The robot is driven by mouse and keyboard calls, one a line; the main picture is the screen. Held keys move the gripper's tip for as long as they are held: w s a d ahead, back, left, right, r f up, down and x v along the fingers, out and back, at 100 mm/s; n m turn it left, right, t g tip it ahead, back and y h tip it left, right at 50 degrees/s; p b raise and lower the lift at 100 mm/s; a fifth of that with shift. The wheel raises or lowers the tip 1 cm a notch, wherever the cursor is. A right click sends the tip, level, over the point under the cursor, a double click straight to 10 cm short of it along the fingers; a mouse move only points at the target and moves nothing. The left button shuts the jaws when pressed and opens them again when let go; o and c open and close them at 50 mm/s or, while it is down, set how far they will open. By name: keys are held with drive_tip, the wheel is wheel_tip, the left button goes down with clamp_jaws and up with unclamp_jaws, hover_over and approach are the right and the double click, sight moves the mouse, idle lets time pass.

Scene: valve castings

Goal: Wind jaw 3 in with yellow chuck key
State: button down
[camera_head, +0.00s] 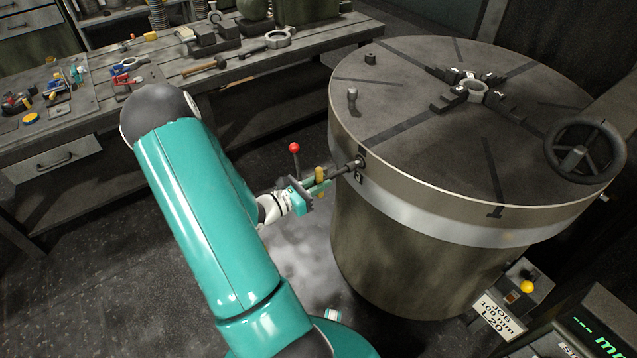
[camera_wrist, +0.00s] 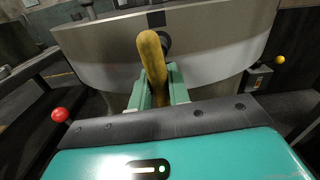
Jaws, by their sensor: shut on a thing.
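My gripper (camera_head: 318,186) is shut on the yellow chuck key (camera_head: 320,174), beside the chuck's rim. In the wrist view the key's yellow bar (camera_wrist: 153,60) rises between the teal fingers of my gripper (camera_wrist: 157,92). The key's dark shaft reaches the rim by a mark that looks like 3 (camera_head: 358,178); its tip is hidden, so I cannot tell how deep it sits. The large round chuck (camera_head: 420,125) carries black jaws near its centre. The near-left jaw (camera_head: 447,101), likely jaw 3, lies close to a pale ring casting (camera_head: 477,92); contact is unclear.
A black handwheel (camera_head: 585,150) stands at the chuck's right. A red ball knob (camera_head: 294,147) shows above my gripper. A workbench (camera_head: 160,85) with tools lies at the back left. A small post (camera_head: 352,97) stands on the chuck top. A job sign (camera_head: 497,313) is at lower right.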

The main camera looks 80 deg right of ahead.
drive_tip(key=shift+d, duration=0.1)
drive_tip(key=shift+x, duration=0.85)
drive_tip(key=m, duration=0.3)
drive_tip(key=shift+m, duration=0.5)
drive_tip(key=m, duration=0.3)
drive_tip(key=shift+m, duration=0.5)
